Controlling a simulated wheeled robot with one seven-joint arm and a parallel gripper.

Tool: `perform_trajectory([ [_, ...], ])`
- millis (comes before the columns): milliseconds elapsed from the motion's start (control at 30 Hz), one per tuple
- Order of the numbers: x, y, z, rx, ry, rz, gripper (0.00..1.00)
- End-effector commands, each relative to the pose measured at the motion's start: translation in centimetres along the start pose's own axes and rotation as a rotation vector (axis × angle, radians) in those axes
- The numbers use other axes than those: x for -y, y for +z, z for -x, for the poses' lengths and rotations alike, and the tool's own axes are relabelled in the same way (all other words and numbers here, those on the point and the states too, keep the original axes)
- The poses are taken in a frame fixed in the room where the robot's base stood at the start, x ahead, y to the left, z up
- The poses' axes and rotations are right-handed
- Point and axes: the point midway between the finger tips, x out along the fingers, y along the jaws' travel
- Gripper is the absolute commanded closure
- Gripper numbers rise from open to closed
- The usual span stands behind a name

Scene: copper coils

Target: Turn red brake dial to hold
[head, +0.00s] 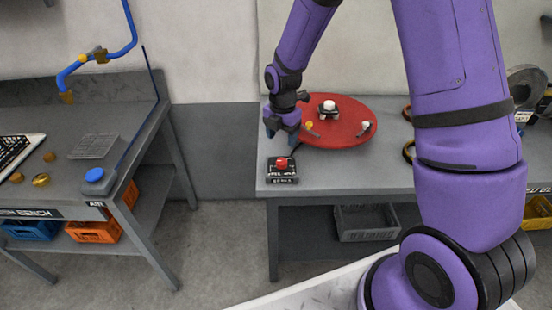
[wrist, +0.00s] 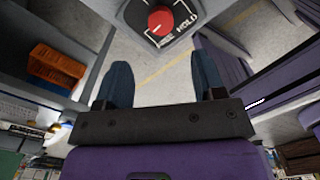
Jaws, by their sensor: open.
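The red brake dial (head: 281,163) sits on a black labelled plate (head: 283,177) at the front left corner of the grey bench. In the wrist view the dial (wrist: 160,19) is at the top centre, with a light pointer mark on its face. The word HOLD shows to the right of the dial on its plate. My gripper (head: 278,133) is just behind and above the dial in the head view. In the wrist view its two dark blue fingers (wrist: 162,80) are apart with nothing between them. The dial lies beyond the fingertips, not touched.
A red round turntable (head: 345,130) with small fittings stands close to the right of my gripper. The bench (head: 330,178) is clear right of the dial plate. Another bench (head: 130,150) with a blue button (head: 94,175) stands at left, across a floor gap.

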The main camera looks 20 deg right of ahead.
Motion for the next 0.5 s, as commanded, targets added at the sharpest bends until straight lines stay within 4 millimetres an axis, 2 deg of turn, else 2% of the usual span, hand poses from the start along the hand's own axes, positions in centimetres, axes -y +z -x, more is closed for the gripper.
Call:
perform_trajectory([
  [300, 0.1, -0.1, -5.5, -0.001, -0.004, -0.001, 0.37],
  [500, 0.1, -0.1, -8.3, -0.001, -0.002, -0.002, 0.37],
])
